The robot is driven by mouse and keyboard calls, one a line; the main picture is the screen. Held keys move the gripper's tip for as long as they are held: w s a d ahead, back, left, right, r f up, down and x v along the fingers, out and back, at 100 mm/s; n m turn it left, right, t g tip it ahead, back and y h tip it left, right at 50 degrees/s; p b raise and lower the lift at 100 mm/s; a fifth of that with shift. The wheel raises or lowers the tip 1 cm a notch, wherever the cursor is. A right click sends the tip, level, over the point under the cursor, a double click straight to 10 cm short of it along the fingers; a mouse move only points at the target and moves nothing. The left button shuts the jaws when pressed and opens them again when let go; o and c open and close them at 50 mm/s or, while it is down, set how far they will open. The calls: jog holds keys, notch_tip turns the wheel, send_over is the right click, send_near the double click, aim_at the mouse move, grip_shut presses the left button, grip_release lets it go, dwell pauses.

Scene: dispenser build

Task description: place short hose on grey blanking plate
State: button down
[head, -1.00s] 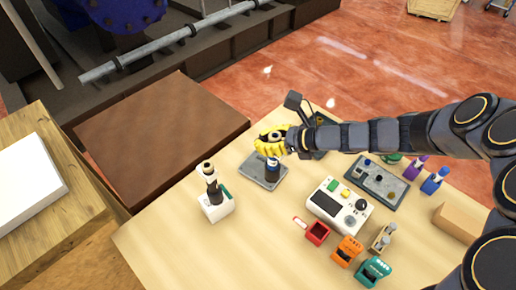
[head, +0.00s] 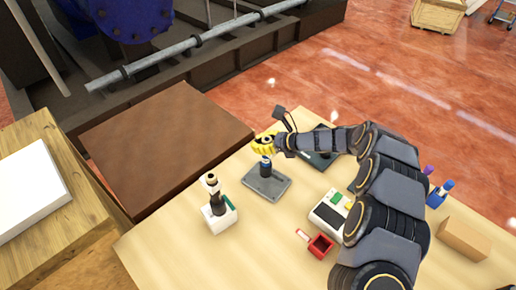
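A short dark cylinder with a blue upper part (head: 266,168), which looks like the short hose, is upright over the back part of the grey blanking plate (head: 270,188) in the head view. I cannot tell whether its base touches the plate. The flat grey plate lies on the wooden table.
A white holder with a dark upright part (head: 219,211) stands left of the plate. A white device (head: 330,212) and a red open box (head: 320,246) are to the right, partly behind my arm. A cardboard-coloured block (head: 463,240) is far right. The table's front left is clear.

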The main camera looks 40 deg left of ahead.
notch_tip(320, 180, down, 2)
jog(key=shift+f, duration=0.1)
jog(key=c, duration=0.9)
grip_release()
jog(key=shift+f, duration=0.15)
jog(key=shift+c, duration=0.2)
jog(key=v, duration=1.2)
